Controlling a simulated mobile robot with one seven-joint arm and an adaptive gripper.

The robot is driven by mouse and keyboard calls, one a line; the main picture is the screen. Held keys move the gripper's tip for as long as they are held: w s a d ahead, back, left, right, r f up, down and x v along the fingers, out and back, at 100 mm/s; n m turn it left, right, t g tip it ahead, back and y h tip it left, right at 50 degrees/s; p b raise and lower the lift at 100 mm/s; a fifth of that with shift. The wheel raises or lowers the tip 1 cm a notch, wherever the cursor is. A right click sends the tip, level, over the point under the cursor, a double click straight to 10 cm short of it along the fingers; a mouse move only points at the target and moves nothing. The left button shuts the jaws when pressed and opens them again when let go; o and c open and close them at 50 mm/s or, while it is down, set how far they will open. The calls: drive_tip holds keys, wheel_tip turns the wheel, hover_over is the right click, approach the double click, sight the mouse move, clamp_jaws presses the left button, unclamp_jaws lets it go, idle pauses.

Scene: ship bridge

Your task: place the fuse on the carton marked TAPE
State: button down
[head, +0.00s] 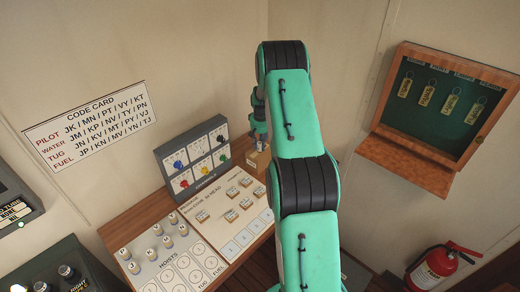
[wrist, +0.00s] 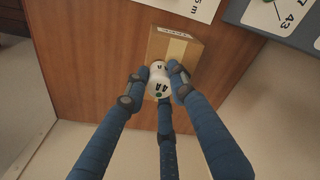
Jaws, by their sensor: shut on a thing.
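In the head view the carton (head: 258,162) stands at the desk's back right, just below my gripper (head: 259,135); the fuse cannot be made out there.
A grey panel with coloured knobs (head: 195,158) stands left of the carton. Before it lie a white board with small tiles (head: 228,215) and a HOISTS board with several pegs (head: 178,262). A key cabinet (head: 440,110) hangs on the right wall. Bare desk (wrist: 85,45) surrounds the carton's left side.

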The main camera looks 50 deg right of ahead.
sight(260, 145)
drive_tip(key=shift+f, duration=1.4)
drive_tip(key=c, duration=1.4)
unclamp_jaws()
drive_tip(key=shift+f, duration=0.1)
drive_tip(key=shift+c, duration=0.2)
drive_tip(key=r, duration=0.8)
drive_tip(key=r+b, duration=0.1)
drive_tip(key=r, duration=0.3)
drive_tip(key=shift+s+a+r, duration=0.1)
drive_tip(key=shift+s+a, duration=0.2)
drive_tip(key=shift+s, duration=0.1)
